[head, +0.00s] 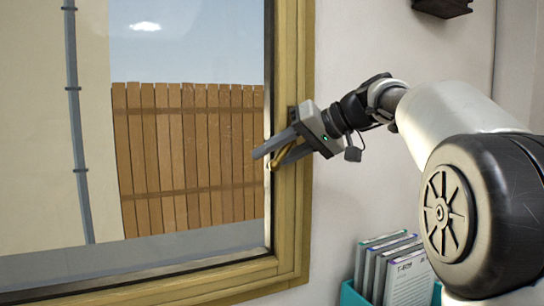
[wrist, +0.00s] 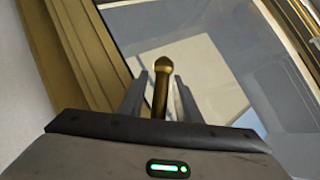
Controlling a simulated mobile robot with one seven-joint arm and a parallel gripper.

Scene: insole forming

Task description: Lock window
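The window has a wooden frame (head: 292,215) with a glass pane on its left, and the sash looks flush in it. A brass handle (head: 278,160) sits on the right side of the frame and is partly hidden by my gripper (head: 266,159). In the wrist view, the handle (wrist: 161,90) with its rounded end stands between the two fingers of my gripper (wrist: 160,88). A narrow gap shows on each side of the handle, so the fingers are open around it. The handle's base is hidden behind the gripper body.
A teal holder (head: 350,292) with several upright booklets (head: 405,280) stands low at the right, below my arm. A dark bracket-like object (head: 441,7) is on the wall at the top. The wall between is bare. A wooden fence (head: 185,160) shows outside through the glass.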

